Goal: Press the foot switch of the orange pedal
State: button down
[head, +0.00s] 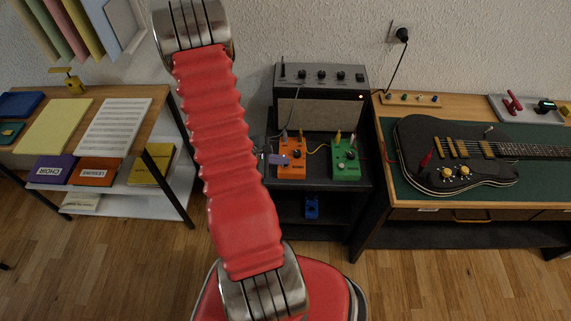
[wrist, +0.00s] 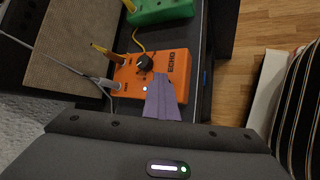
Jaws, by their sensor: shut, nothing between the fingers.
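The orange pedal (head: 293,171) lies on the dark shelf in front of the amplifier in the head view. In the wrist view the orange pedal (wrist: 178,66) shows an ECHO label, a black knob and a small lit light. My gripper (wrist: 161,98) is shut and empty, its purple fingers over the near part of the pedal. In the head view its fingertips (head: 279,159) show at the pedal's upper left, with the rest hidden behind my red arm. I cannot make out the foot switch; my fingers may cover it. Contact cannot be told.
The green pedal (head: 346,166) stands to the right, linked by a yellow cable. The grey amplifier (head: 320,108) rises behind. A blue pedal (head: 312,207) sits on the shelf below. A guitar (head: 455,160) lies on the bench at right.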

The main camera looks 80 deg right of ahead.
dwell(0.4)
jog(key=shift+s+a+r, duration=0.1)
jog(key=shift+r, duration=0.25)
notch_tip(320, 180, up, 6)
jog(key=shift+f, duration=0.1)
dwell(0.8)
dwell(0.6)
